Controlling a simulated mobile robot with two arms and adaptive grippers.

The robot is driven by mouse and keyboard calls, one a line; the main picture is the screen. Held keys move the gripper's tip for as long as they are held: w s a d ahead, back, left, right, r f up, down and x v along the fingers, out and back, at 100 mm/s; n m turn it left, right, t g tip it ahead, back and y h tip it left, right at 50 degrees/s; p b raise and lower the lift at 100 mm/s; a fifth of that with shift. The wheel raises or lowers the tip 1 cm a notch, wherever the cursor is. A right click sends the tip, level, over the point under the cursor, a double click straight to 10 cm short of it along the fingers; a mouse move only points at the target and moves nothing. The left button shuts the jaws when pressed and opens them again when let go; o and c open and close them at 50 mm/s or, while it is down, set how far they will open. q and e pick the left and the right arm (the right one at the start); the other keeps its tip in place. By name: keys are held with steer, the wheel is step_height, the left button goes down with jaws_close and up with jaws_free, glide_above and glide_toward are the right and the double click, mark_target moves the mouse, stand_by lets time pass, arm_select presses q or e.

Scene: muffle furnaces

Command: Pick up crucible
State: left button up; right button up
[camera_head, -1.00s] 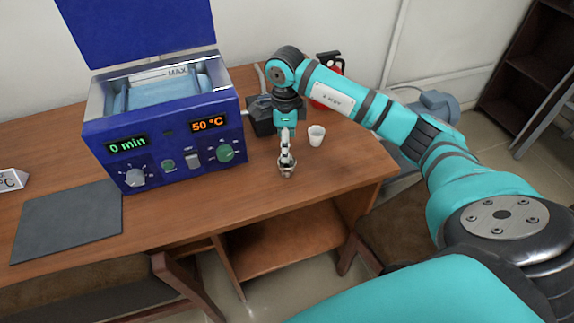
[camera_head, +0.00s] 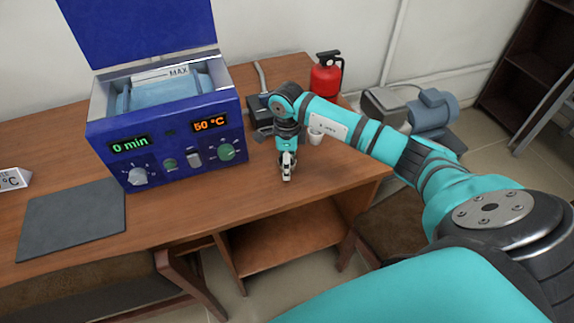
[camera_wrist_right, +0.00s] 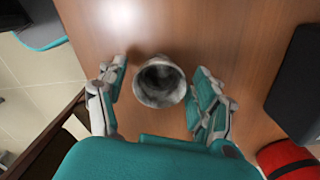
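The crucible (camera_head: 315,137) is a small white cup standing upright on the wooden table, right of the furnace. In the head view my right arm partly covers it. In the right wrist view the crucible (camera_wrist_right: 160,83) shows its open top and grey inside, between the two spread fingers. In the wrist view the right gripper (camera_wrist_right: 158,75) is open and no finger clearly touches the crucible. My left gripper is not in view.
A blue muffle furnace (camera_head: 165,148) with its lid up stands left of my gripper. A dark mat (camera_head: 70,222) lies at the table's left front. A red fire extinguisher (camera_head: 326,78) stands behind the crucible. Bare table (camera_head: 255,195) lies around my gripper.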

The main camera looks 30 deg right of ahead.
steer(key=c, duration=1)
steer(key=shift+r, duration=0.15)
